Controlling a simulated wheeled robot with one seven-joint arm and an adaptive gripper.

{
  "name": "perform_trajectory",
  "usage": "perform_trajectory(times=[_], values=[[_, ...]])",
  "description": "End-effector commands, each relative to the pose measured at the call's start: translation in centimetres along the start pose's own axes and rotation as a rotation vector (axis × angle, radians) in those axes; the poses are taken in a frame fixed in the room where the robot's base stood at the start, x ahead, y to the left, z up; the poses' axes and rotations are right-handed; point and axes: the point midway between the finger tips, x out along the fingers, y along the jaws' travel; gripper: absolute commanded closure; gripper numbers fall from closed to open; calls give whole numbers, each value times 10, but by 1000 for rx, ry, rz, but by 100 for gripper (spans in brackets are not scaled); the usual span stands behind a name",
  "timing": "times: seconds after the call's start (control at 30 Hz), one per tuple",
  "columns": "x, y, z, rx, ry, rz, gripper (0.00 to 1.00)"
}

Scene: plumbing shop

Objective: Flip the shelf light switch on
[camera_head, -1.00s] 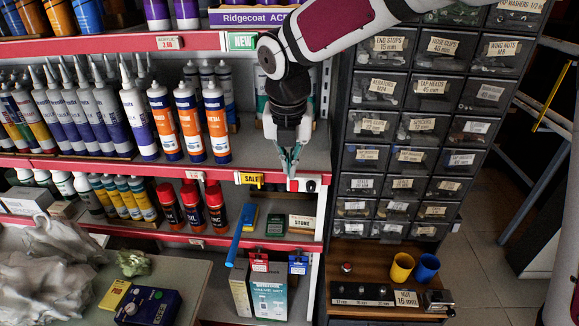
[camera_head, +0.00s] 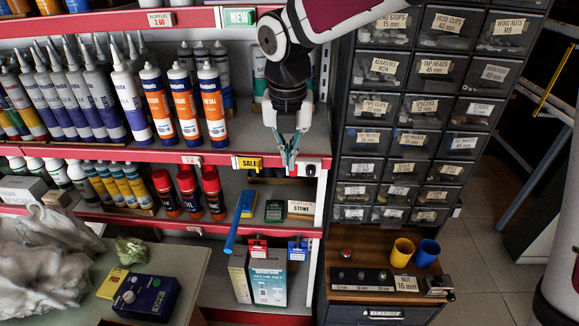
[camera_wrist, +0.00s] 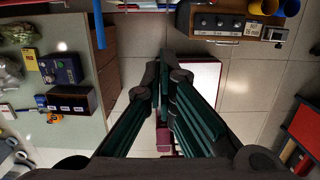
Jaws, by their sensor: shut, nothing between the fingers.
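The shelf light switch (camera_head: 310,170) is a small pale box with a dark knob or toggle. It sits on the red front edge of the middle shelf, at its right end. Its on or off position is too small to tell. My gripper (camera_head: 290,168) points down in front of that shelf edge, just left of the switch. Its green-padded fingers are shut and empty. In the head view I cannot tell whether the fingertips touch the switch. In the wrist view the shut fingers (camera_wrist: 163,78) point over the floor, and the switch is not seen there.
A yellow SALE tag (camera_head: 248,163) hangs on the shelf edge left of my gripper. Cartridges (camera_head: 184,105) and spray cans (camera_head: 188,192) fill the shelves to the left. A drawer cabinet (camera_head: 455,18) stands right of the switch. A blue rod (camera_head: 233,234) juts out below.

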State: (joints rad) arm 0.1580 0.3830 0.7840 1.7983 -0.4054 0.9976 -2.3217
Motion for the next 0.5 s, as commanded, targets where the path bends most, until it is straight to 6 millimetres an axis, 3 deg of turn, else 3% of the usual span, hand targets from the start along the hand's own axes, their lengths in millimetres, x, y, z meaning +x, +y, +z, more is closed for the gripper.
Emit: perform_trajectory(times=[0.5], values=[[92,0,-2,-3,6,0,100]])
